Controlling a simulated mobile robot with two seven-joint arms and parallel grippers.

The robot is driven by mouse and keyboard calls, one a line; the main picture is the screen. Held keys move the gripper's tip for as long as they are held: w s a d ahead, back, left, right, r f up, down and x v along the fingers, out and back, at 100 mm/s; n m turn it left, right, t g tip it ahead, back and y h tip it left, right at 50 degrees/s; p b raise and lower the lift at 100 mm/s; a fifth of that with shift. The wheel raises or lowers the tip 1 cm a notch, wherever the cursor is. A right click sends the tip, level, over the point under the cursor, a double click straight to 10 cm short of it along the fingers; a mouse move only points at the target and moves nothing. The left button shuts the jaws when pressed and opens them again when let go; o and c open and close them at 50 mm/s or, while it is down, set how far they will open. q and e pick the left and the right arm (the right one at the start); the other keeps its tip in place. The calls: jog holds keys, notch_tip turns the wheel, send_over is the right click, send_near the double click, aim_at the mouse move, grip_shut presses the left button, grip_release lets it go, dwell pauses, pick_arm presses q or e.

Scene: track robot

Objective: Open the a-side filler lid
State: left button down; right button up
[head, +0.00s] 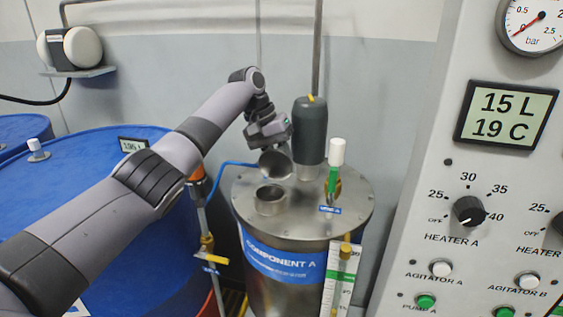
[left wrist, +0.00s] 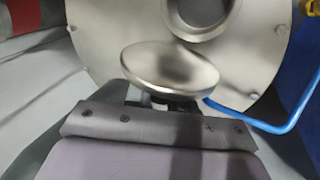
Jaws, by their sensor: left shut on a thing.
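The a-side filler lid (head: 276,164) is a round steel cap on top of the steel Component A tank (head: 350,197). It stands tilted up behind the short filler neck (head: 269,199), whose round mouth is uncovered. My left gripper (head: 275,143) is at the lid's upper edge and is shut on the lid. In the left wrist view the lid (left wrist: 170,68) is in front of my gripper and hides the fingertips. The open filler neck (left wrist: 201,14) shows beyond it. My right gripper is not in view.
A dark agitator motor (head: 310,130) and a white-capped green fitting (head: 335,166) stand on the tank top, right of the lid. A blue hose (head: 236,164) runs at the left. A blue drum (head: 90,190) lies under my arm; the control panel (head: 480,180) is at right.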

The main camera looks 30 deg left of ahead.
pick_arm(q)
jog(key=c, duration=1)
grip_release()
jog(key=shift+o, duration=0.2)
jog(key=shift+r, duration=0.1)
jog(key=v, duration=0.7)
jog(key=shift+a, duration=0.1)
